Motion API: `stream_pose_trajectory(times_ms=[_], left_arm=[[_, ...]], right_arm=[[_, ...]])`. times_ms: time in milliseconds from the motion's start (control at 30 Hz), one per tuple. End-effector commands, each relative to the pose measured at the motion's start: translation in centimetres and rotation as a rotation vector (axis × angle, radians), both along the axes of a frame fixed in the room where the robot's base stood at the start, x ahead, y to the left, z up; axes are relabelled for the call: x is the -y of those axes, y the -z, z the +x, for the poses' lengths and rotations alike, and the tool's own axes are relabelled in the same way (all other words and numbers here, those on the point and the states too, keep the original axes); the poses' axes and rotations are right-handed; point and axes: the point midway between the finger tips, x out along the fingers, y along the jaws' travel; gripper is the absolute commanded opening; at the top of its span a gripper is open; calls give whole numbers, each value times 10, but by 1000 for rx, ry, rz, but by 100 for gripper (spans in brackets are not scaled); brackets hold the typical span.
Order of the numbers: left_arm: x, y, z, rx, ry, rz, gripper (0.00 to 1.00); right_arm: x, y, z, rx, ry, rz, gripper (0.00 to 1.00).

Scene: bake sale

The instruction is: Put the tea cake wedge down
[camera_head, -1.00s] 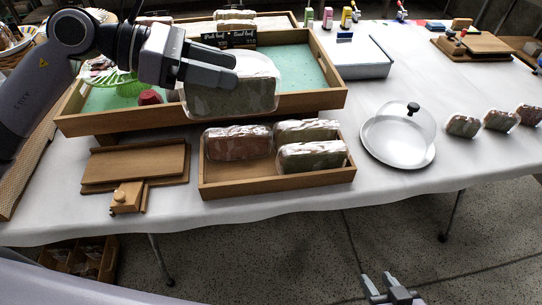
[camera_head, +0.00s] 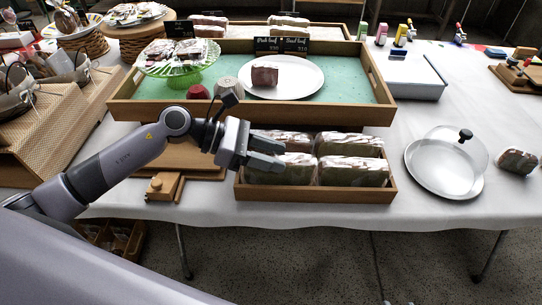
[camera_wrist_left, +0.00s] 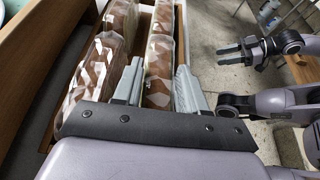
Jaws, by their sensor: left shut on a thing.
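The tea cake wedge (camera_head: 293,173) appears to be the clear-wrapped brown-and-cream package at the front left of a wooden crate (camera_head: 315,195). My left gripper (camera_head: 272,153) is shut on it, one finger on each long side. In the left wrist view the wedge (camera_wrist_left: 158,75) shows between the two fingers (camera_wrist_left: 158,90). It sits inside the crate walls; its underside is hidden, so I cannot tell whether it touches the floor. Similar wrapped packages fill the back left, back right (camera_head: 350,143) and front right (camera_head: 353,172). My right gripper (camera_wrist_left: 233,52) is open and empty, away from the crate.
Behind the crate is a large tray (camera_head: 230,110) with a white plate (camera_head: 305,85) bearing a pinkish piece (camera_head: 264,76). A domed silver plate (camera_head: 440,180) stands to the right. A wooden board (camera_head: 190,165) lies left, under my arm. White tablecloth is clear at the front.

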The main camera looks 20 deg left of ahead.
Motion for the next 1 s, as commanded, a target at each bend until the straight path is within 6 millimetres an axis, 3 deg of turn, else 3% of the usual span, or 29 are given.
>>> stream_pose_trajectory(times_ms=[467,500,533,567,1000], left_arm=[[0,13,0,1,0,-1,30],[0,10,0,1,0,-1,54],[0,10,0,1,0,-1,64],[0,10,0,1,0,-1,67],[-6,6,-1,1,-3,1,67]], right_arm=[[0,6,0,-2,-1,0,43],[0,4,0,-3,-2,-1,43],[0,4,0,-3,-2,-2,43],[0,4,0,-2,-3,-2,43],[2,1,0,1,-7,-7,43]])
